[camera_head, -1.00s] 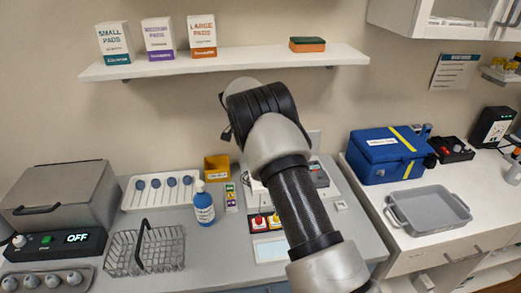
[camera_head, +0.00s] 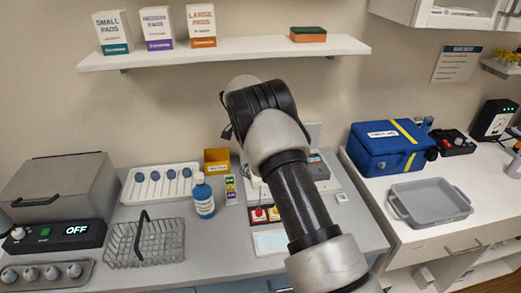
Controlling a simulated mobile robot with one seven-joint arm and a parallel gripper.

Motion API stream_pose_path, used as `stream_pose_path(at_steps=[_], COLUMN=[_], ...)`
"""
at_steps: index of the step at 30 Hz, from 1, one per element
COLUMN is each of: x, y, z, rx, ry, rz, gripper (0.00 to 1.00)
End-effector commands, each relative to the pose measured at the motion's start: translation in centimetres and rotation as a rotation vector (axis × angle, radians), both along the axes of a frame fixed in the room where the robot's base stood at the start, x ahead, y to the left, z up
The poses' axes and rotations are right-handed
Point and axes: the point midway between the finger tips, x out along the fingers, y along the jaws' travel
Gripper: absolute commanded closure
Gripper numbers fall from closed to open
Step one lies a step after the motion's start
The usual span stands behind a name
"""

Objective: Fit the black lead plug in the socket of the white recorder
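A white device, which may be the recorder, stands on the grey counter behind my arm. Its left edge (camera_head: 251,188) shows beside the arm, and my arm covers most of it. I cannot make out its socket. I cannot pick out the black lead plug. My gripper is hidden behind my own arm, so neither its fingers nor anything in them shows.
A blue bottle (camera_head: 204,203), a wire basket (camera_head: 146,246) and a yellow bin (camera_head: 217,160) stand further left. A shelf (camera_head: 245,53) crosses above. A blue case (camera_head: 385,150) and grey tray (camera_head: 433,203) are right.

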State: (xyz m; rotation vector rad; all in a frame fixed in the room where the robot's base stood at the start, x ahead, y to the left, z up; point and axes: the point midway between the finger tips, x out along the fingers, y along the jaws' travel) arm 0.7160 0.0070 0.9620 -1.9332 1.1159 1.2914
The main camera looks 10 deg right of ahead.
Motion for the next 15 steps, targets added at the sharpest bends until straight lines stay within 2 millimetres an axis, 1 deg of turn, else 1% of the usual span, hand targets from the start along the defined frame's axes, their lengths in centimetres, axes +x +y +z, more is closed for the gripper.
stream_pose_path(at_steps=[15], x=[0.02], y=[0.04], z=[-0.85], rx=[0.0], ry=[0.0], rz=[0.0], gripper=[1.0])
